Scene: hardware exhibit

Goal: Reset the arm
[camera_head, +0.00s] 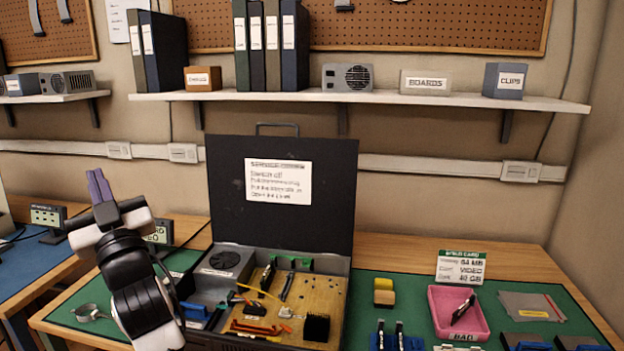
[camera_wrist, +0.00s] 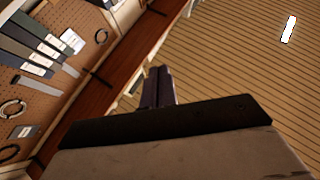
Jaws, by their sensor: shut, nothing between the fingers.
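My gripper (camera_head: 98,186) is raised at the left in the head view, its dark purple fingers pointing up. The fingers are together and hold nothing. It is above and in front of the left part of the workbench, clear of the objects there. In the wrist view my gripper (camera_wrist: 158,86) shows its closed fingers at the middle, with shelf, pegboard and wood-slat surface beyond. My white and black arm covers part of the bench's left side.
An open black case (camera_head: 281,190) stands on the green mat (camera_head: 387,289), with parts inside. A pink tray (camera_head: 440,318) and a yellow block (camera_head: 384,298) lie to its right. A wall shelf (camera_head: 400,97) holds binders and boxes. A metal ring (camera_head: 88,312) lies at the left.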

